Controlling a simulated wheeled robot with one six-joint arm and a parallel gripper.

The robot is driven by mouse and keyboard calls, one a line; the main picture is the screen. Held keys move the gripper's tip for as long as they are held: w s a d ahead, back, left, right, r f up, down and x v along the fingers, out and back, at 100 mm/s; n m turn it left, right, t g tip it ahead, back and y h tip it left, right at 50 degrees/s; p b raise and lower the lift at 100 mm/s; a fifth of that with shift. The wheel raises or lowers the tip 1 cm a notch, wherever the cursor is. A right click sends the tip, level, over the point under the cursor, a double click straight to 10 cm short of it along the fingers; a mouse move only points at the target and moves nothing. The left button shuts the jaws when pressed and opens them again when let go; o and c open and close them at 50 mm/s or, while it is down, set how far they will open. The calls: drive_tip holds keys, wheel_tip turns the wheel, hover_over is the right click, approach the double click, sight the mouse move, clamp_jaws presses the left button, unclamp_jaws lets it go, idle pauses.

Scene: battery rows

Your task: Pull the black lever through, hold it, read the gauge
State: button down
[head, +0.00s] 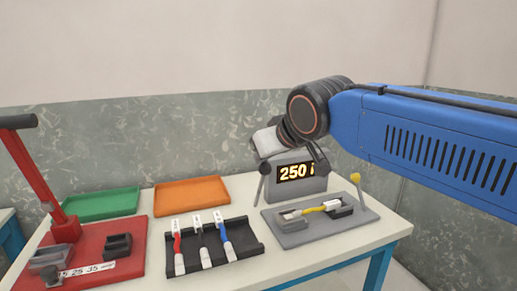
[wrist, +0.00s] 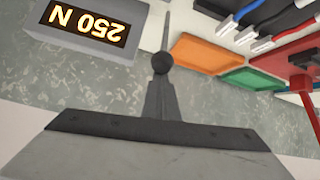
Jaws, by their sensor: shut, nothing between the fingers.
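The black lever (head: 264,170) stands at the left side of the grey tester plate (head: 293,239), a thin rod with a black ball on top. In the wrist view, which is upside down, its ball (wrist: 162,63) sits right at the tips of my gripper (wrist: 160,84). My gripper is shut with nothing between its fingers; contact with the ball is likely, but I cannot tell for sure. The gauge (head: 298,189) is a grey box at the back of the plate; its display (wrist: 88,20) reads 250 N in the wrist view. In the head view my wrist partly covers the display.
A yellow wire (head: 315,209) spans two blocks on the plate, and a yellow-knobbed lever (head: 356,179) stands at right. A black rack (head: 250,248) holds cables. Green (head: 100,204) and orange (head: 191,195) trays and a red press (head: 44,187) stand left.

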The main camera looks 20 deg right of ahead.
sight(265, 173)
drive_tip(key=shift+s+f, duration=0.3)
drive_tip(key=shift+s, duration=0.35)
drive_tip(key=shift+s+f, duration=0.3)
drive_tip(key=shift+s, duration=0.3)
drive_tip(key=shift+s+f, duration=0.6)
drive_tip(key=shift+f, duration=0.05)
drive_tip(key=shift+s, duration=0.1)
drive_tip(key=shift+r, duration=0.1)
idle(0.6)
drive_tip(key=w+r, duration=0.2)
drive_tip(key=r, duration=0.1)
drive_tip(key=shift+w+a+r, duration=0.25)
drive_tip(key=shift+w+a, duration=0.15)
drive_tip(key=s+f+v, duration=0.1)
drive_tip(key=v, duration=0.8)
drive_tip(key=shift+s, duration=0.3)
drive_tip(key=shift+a, duration=0.1)
